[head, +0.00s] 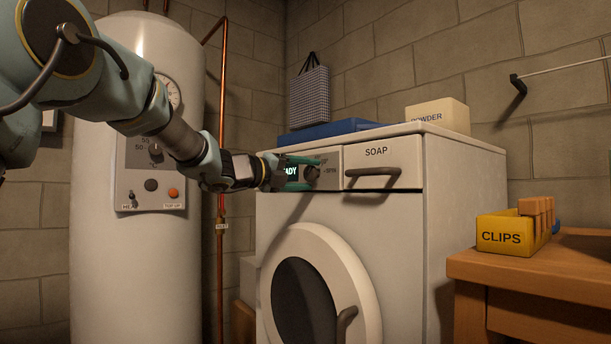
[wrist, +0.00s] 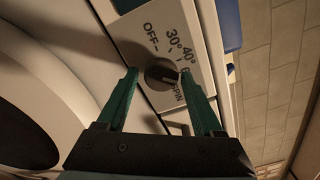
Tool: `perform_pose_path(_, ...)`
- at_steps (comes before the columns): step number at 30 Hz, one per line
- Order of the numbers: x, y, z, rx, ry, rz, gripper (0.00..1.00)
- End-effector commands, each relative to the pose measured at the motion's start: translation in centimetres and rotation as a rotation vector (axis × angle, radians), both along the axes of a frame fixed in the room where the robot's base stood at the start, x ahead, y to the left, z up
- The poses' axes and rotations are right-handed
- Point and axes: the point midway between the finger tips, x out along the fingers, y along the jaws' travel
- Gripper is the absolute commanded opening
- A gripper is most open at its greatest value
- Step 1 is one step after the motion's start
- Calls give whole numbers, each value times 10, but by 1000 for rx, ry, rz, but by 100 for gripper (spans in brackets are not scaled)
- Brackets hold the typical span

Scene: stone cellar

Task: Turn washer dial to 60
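The washer dial (wrist: 160,75) is a dark round knob on the pale control panel of the white washer (head: 400,210). Marks OFF, 30°, 40° and SPIN are printed around it. A mark after 40° is mostly hidden by my right finger, and I cannot read it. My gripper (wrist: 159,71) is open, with one green finger on each side of the dial. The right fingertip looks very near the knob; I cannot tell whether it touches. In the head view, my gripper (head: 303,170) is at the panel beside the dial (head: 312,174). Which mark the dial points to is unclear.
The soap drawer (head: 380,152), with a protruding handle, is right of the dial. The round washer door (head: 345,270) is below. A white boiler (head: 140,80) and copper pipe (head: 221,110) stand left. A yellow clips box (head: 500,238) sits on a wooden table (head: 540,268) at right.

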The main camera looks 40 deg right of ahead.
Motion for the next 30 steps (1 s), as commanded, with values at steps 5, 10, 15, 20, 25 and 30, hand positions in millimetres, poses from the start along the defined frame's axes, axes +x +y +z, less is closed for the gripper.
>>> perform_pose_path(5,0,0,1,-1,0,0,82)
perform_pose_path(10,0,1,1,-1,0,0,82)
perform_pose_path(15,1,15,2,-1,-1,2,82)
perform_pose_path(20,3,45,2,-1,0,3,82)
perform_pose_path(25,5,78,2,-2,-1,4,82)
perform_pose_path(30,6,100,1,-1,-1,2,82)
